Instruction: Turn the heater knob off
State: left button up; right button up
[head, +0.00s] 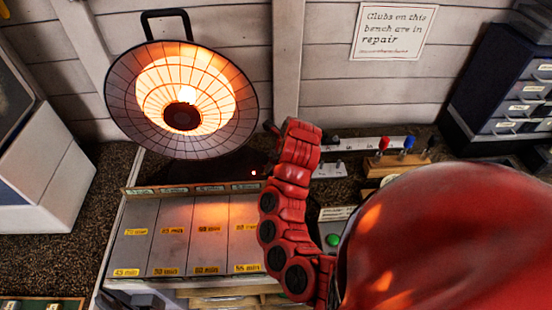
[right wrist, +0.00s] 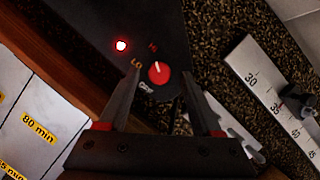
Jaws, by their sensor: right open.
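The heater (head: 185,90) is a round wire-caged dish glowing orange at the back of the bench. In the right wrist view, the red heater knob (right wrist: 159,74) sits on a dark base with HI, LO and OFF labels. Its white mark points up, towards the LO and HI side rather than OFF. A red light (right wrist: 121,46) is lit beside it. My right gripper (right wrist: 162,67) is open, its fingertips on either side of the knob; I cannot tell whether they touch it. In the head view my arm hides the knob. My left gripper is not in view.
A grey tray (head: 151,222) with minute labels lies in front of the heater. A scaled ruler (right wrist: 268,95) is right of the knob. A wooden block with red and blue pieces (head: 398,160) and dark drawers (head: 525,95) stand to the right.

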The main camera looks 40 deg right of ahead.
jog(key=shift+w+a, duration=0.1)
jog(key=shift+c, duration=1.2)
jog(key=shift+f, duration=0.1)
grip_shut()
